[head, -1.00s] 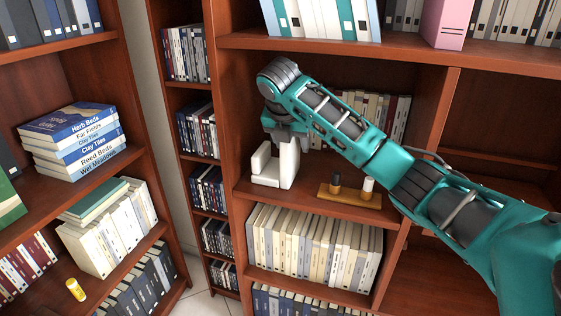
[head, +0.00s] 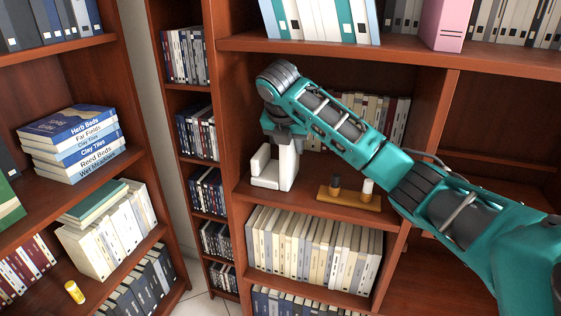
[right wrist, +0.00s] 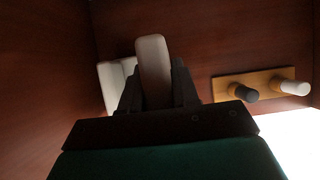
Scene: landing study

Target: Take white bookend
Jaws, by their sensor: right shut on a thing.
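The white bookend (head: 268,174) stands upright on the middle shelf of the tall bookcase, near its left side. It also shows in the right wrist view (right wrist: 153,62), with its upright part between the dark fingers. My right gripper (head: 287,138) comes down on the bookend from above and is shut on the top of its tall upright part. The bookend's base looks to be at shelf level; whether it touches the shelf I cannot tell. My left gripper is not in view.
A wooden board with a dark peg and a white peg (head: 349,198) lies right of the bookend. A row of books (head: 398,120) stands behind my arm. The bookcase's left side panel (head: 228,120) is close to the bookend. The shelf's front left is clear.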

